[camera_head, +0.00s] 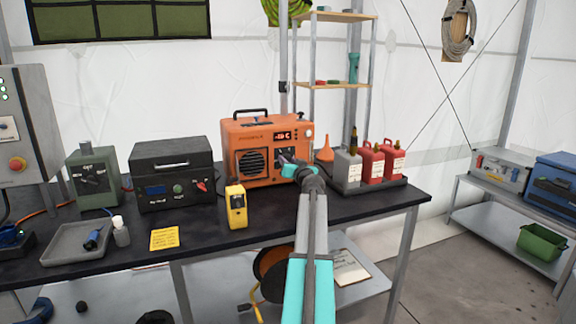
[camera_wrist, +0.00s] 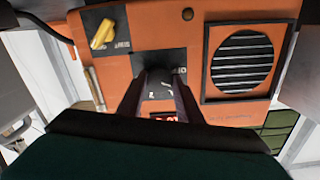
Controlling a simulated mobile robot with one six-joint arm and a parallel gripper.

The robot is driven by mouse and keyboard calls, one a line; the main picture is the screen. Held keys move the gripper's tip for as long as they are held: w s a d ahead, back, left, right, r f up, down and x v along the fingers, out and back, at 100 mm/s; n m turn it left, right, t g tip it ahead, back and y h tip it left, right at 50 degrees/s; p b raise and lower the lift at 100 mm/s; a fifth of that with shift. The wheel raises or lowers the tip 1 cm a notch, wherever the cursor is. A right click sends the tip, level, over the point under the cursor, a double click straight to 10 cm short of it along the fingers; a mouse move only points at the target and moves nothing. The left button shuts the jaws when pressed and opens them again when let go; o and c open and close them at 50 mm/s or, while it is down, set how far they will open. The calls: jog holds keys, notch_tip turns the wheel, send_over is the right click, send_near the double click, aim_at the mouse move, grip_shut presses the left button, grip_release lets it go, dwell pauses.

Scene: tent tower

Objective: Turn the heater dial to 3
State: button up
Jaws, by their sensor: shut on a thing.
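The orange heater (camera_head: 243,137) stands on the dark bench, with a round grille on its left and a lit display (camera_head: 283,136) at upper right. My gripper (camera_head: 285,160) reaches to its front below the display and covers that part of the panel. In the wrist view, my gripper (camera_wrist: 166,76) is shut at a dark panel patch with partly hidden white lettering. The dial between the fingers is mostly hidden, so its setting cannot be read. A yellow knob (camera_wrist: 103,34) sits apart from the fingers on another dark plate of the heater (camera_wrist: 160,22).
A yellow device (camera_head: 236,206) stands in front of the heater. A dark grey box (camera_head: 172,165) stands to its left. An orange funnel (camera_head: 325,150) and a tray with grey (camera_head: 347,168) and red canisters (camera_head: 372,163) are close on the right.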

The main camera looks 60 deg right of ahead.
jog(key=m+p, duration=0.2)
jog(key=m, duration=0.7)
jog(key=m+p, duration=0.2)
jog(key=m, duration=0.8)
jog(key=shift+s+y, duration=0.2)
jog(key=shift+y, duration=0.1)
jog(key=m+p, duration=0.2)
jog(key=m, duration=0.2)
jog(key=shift+t, duration=0.3)
jog(key=m+p, duration=0.3)
jog(key=shift+m, duration=0.3)
jog(key=m+p, duration=0.2)
jog(key=m, duration=0.2)
jog(key=shift+f+p, duration=0.1)
jog(key=shift+p, duration=0.25)
jog(key=shift+m, duration=0.3)
jog(key=o, duration=1)
jog(key=shift+o, duration=0.2)
